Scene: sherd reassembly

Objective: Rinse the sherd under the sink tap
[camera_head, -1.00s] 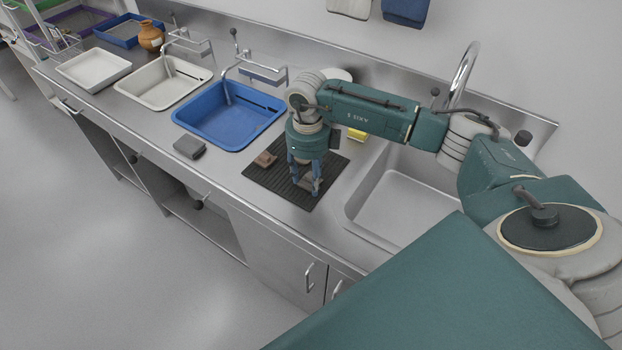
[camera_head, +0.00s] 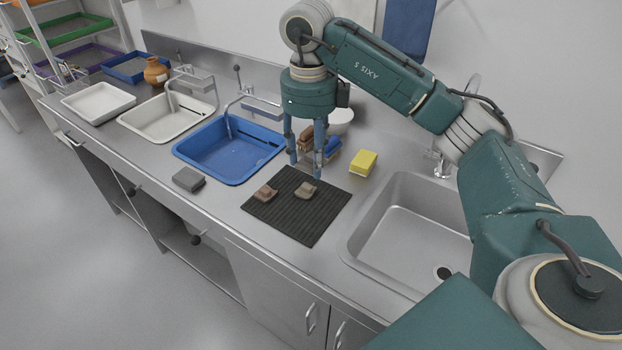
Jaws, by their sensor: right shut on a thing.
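My right gripper (camera_head: 306,168) hangs pointing down above the back edge of the dark ribbed mat (camera_head: 297,222). It is shut on a sherd, which is hard to make out between the fingers against the brown things behind. Two other brown sherds lie on the mat, one at the left (camera_head: 265,194) and one near the middle (camera_head: 305,190). The steel sink (camera_head: 400,235) is to the right of the mat, empty, with its drain showing. Its tap (camera_head: 441,158) stands behind the basin, partly hidden by my right arm. My left gripper is not in view.
A yellow sponge (camera_head: 363,163) lies between mat and tap. Brown and blue items and a white bowl (camera_head: 340,120) stand behind the gripper. A blue basin (camera_head: 225,155), a white basin (camera_head: 165,118) and a grey block (camera_head: 188,179) are to the left.

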